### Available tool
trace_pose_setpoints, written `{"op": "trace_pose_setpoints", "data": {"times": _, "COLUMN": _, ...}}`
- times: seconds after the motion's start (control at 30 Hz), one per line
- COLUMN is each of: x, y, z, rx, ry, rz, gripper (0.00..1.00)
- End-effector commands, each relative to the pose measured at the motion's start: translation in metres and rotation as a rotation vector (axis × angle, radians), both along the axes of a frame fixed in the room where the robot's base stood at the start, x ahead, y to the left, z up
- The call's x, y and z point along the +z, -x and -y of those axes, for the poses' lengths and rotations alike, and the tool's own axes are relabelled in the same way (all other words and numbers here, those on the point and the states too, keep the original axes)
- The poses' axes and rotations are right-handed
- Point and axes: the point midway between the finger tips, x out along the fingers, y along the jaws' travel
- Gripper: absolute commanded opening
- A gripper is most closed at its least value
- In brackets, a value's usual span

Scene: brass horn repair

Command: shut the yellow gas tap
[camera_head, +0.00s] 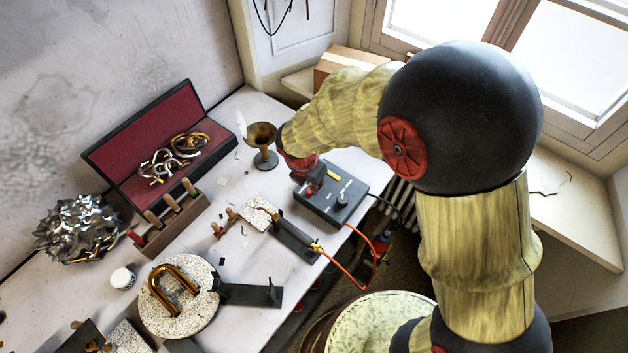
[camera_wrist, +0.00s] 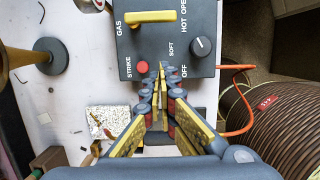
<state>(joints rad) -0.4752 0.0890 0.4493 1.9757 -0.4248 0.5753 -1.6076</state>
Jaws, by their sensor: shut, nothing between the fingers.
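The yellow gas tap (camera_wrist: 152,17) is a bar-shaped handle on top of a dark control box (camera_wrist: 128,42). In the wrist view it lies crosswise, between the word GAS on the left and the words HOT and OPEN on the right. In the head view a little of the tap (camera_head: 333,173) shows beside my gripper. My gripper (camera_wrist: 163,69) is shut and empty. Its fingertips appear over the near part of the box, between a red button (camera_wrist: 142,68) and a grey knob (camera_wrist: 202,46), below the tap in the picture. Their height above the box is unclear.
An orange hose (camera_head: 347,269) runs from the box to a torch (camera_head: 316,247) by the table's front edge. A brass cup (camera_head: 261,137) stands behind the box. An open red-lined case (camera_head: 135,145) lies to the left. A ribbed brown round thing (camera_wrist: 277,120) is at right.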

Motion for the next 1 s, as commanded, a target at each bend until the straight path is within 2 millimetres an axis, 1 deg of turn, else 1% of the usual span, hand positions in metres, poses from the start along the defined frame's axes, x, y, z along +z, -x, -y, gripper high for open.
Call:
{"op": "trace_pose_setpoints", "data": {"times": 0.03, "x": -0.014, "y": -0.002, "z": 0.003, "rx": -0.002, "ry": 0.001, "rz": -0.002, "gripper": 0.0}}
{"op": "trace_pose_setpoints", "data": {"times": 0.23, "x": -0.05, "y": -0.009, "z": 0.008, "rx": 0.0, "ry": 0.001, "rz": -0.001, "gripper": 0.0}}
{"op": "trace_pose_setpoints", "data": {"times": 0.3, "x": -0.044, "y": -0.02, "z": 0.017, "rx": -0.006, "ry": -0.001, "rz": 0.002, "gripper": 0.0}}
{"op": "trace_pose_setpoints", "data": {"times": 0.4, "x": -0.044, "y": -0.029, "z": 0.025, "rx": -0.005, "ry": 0.0, "rz": 0.0, "gripper": 0.0}}
{"op": "trace_pose_setpoints", "data": {"times": 0.53, "x": -0.043, "y": -0.037, "z": 0.031, "rx": -0.003, "ry": -0.001, "rz": 0.002, "gripper": 0.0}}
{"op": "trace_pose_setpoints", "data": {"times": 1.0, "x": -0.043, "y": -0.039, "z": 0.033, "rx": 0.001, "ry": -0.001, "rz": 0.0, "gripper": 0.0}}
